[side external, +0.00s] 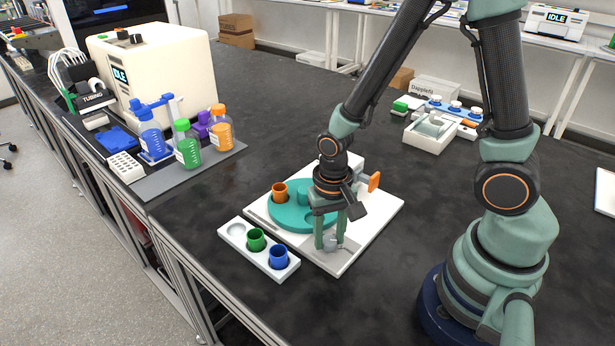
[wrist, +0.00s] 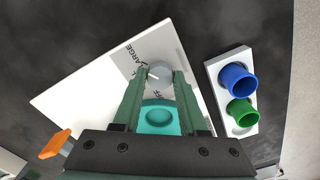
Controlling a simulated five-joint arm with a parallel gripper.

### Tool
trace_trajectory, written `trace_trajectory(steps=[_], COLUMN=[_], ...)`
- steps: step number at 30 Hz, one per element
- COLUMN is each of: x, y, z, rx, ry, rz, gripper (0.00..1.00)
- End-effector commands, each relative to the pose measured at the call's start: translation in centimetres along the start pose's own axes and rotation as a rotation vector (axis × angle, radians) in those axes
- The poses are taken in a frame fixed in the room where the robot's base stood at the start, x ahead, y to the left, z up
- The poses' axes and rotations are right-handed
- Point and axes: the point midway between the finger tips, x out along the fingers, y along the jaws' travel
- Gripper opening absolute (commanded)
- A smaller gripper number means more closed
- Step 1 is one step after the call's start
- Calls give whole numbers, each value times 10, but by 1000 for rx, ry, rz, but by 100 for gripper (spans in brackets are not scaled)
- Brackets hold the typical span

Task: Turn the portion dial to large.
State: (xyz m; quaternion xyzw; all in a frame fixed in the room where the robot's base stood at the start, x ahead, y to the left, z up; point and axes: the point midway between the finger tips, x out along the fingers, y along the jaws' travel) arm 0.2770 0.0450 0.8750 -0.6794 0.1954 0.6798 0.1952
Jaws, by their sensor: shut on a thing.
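The portion dial (wrist: 159,69) is a round grey knob with a white pointer mark, on the white plate (wrist: 82,98). Printed LARGE lettering sits on a grey patch at its upper left in the wrist view, and another label is partly hidden below the knob. The white mark lies on the knob's left side, slanting toward the upper left; I cannot tell whether it lines up with LARGE. My gripper (wrist: 157,78) is shut on the dial, one finger on each side. In the side view my gripper (side external: 331,243) points down at the plate's front corner, and its fingers largely hide the dial.
A teal turntable (side external: 290,219) holds an orange cup (side external: 280,192) beside my gripper. An orange knob (side external: 374,181) sticks out at the plate's right. A white rack (side external: 236,238) with green (side external: 256,239) and blue (side external: 279,256) cups stands close at left. Bottles stand further left.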

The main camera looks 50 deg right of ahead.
Motion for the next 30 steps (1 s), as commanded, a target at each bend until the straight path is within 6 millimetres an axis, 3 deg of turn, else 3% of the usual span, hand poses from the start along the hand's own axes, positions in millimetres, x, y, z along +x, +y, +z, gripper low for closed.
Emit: trace_trajectory(steps=[7, 8, 10, 22, 30], x=[0, 0, 0, -3, -32], y=[0, 0, 0, 0, -1], z=[0, 0, 0, -1, -2], rx=[3, 3, 3, 0, 0], ry=[1, 1, 1, 2, 6], rz=[-1, -1, -1, -2, -6], gripper=[0, 45, 72, 72, 72])
